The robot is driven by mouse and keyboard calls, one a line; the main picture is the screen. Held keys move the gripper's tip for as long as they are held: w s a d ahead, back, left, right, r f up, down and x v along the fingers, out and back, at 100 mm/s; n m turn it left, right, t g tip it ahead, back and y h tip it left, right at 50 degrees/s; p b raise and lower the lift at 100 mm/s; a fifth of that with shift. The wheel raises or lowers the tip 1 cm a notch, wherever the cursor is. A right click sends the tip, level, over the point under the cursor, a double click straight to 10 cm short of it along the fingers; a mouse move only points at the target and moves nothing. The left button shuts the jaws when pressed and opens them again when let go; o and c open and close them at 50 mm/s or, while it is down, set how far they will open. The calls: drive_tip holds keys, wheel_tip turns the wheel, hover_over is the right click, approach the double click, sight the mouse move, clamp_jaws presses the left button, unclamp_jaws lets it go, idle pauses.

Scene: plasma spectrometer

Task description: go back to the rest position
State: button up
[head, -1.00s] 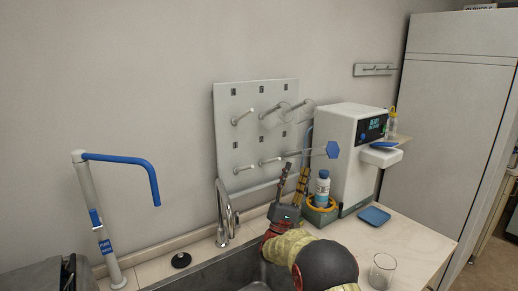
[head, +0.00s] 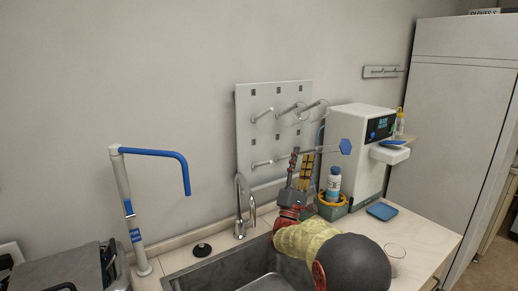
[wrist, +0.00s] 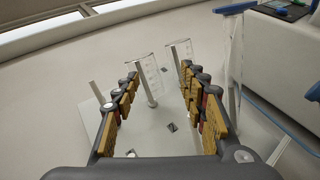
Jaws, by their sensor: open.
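My gripper (head: 302,156) is open and empty, fingers up, in front of the lower right of the grey pegboard (head: 258,130). In the wrist view its two padded fingers (wrist: 159,82) stand apart, with nothing between the pads. Pegs and clear glassware (wrist: 146,75) on the pegboard show beyond the fingertips. My arm reaches over the sink and hides part of the counter.
A blue tray (head: 382,211) and a clear glass (head: 396,253) are on the counter. The faucet (head: 244,205) and sink (head: 200,276) lie left.

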wheel_tip(320, 180, up, 6)
drive_tip(key=s+m+g+y+p, duration=0.1)
drive_tip(key=m+g+y, duration=0.15)
drive_tip(key=y, duration=0.65)
drive_tip(key=s+f+m+g+y+p, duration=0.1)
drive_tip(key=s+f+m+g+y, duration=0.15)
drive_tip(key=s+g, duration=0.4)
drive_tip(key=s+d+f+m+g, duration=0.1)
drive_tip(key=s+f+m+g, duration=0.2)
drive_tip(key=s, duration=1.2)
drive_tip(key=s+d+f+m+g+p, duration=0.1)
drive_tip(key=s+f+m+g, duration=0.3)
drive_tip(key=s+f, duration=0.5)
drive_tip(key=s+d+f+m+g+p, duration=0.1)
drive_tip(key=s+f+m+g, duration=0.3)
drive_tip(key=s, duration=1.6)
wheel_tip(320, 180, down, 3)
drive_tip(key=d+m, duration=0.1)
drive_tip(key=m, duration=0.1)
drive_tip(key=shift+s+d+m, duration=0.3)
drive_tip(key=shift+s+d, duration=0.05)
